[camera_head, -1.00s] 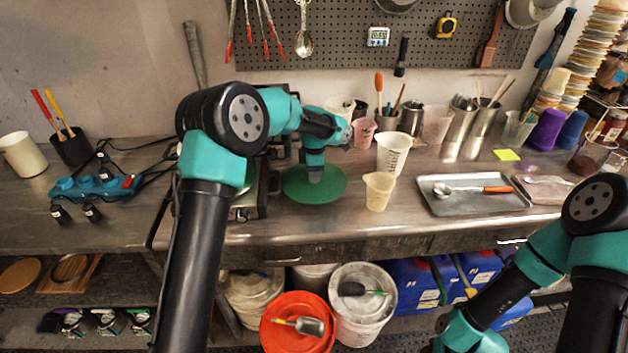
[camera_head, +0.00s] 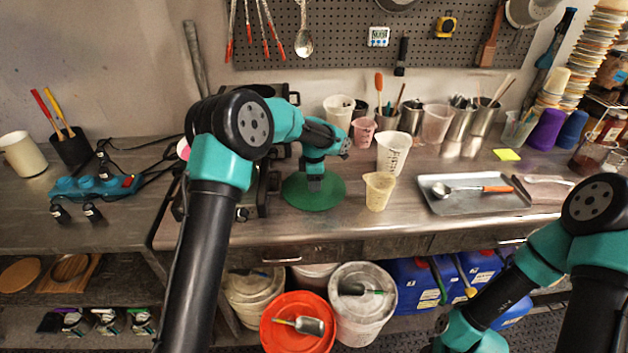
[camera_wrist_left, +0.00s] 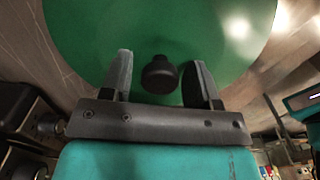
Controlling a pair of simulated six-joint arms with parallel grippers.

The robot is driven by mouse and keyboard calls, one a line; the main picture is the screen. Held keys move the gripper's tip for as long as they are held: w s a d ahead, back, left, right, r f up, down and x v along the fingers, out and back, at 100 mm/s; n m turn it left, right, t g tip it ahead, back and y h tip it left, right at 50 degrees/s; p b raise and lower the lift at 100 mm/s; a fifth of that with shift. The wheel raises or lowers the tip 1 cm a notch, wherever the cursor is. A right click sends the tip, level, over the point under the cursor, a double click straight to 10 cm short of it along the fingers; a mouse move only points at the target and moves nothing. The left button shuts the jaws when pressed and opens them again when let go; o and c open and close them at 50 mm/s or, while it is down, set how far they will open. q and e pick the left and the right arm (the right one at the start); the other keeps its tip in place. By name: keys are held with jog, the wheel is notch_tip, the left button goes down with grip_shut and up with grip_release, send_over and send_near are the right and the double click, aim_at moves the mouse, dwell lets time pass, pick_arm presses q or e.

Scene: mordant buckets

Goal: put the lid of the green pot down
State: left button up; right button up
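The green lid (camera_head: 328,199) is a flat round disc lying on the steel counter, just right of the stove. Its black knob (camera_wrist_left: 159,75) shows in the left wrist view, with the green disc (camera_wrist_left: 80,40) around it. My left gripper (camera_head: 314,187) points down over the middle of the lid. In the wrist view my left gripper (camera_wrist_left: 161,82) is open, with one finger on each side of the knob and a gap on both sides. The green pot cannot be made out; my left arm covers part of the stove. My right gripper is out of view.
A yellowish cup (camera_head: 379,192) and a white beaker (camera_head: 392,152) stand right of the lid. A metal tray (camera_head: 440,205) with a ladle lies further right. The stove (camera_head: 262,200) is close on the left. Bare counter (camera_head: 330,227) lies in front of the lid.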

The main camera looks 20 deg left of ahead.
pick_arm(q)
jog(key=shift+o, duration=0.3)
jog(key=shift+r, duration=0.1)
notch_tip(320, 180, up, 12)
dwell(0.5)
dwell(1.7)
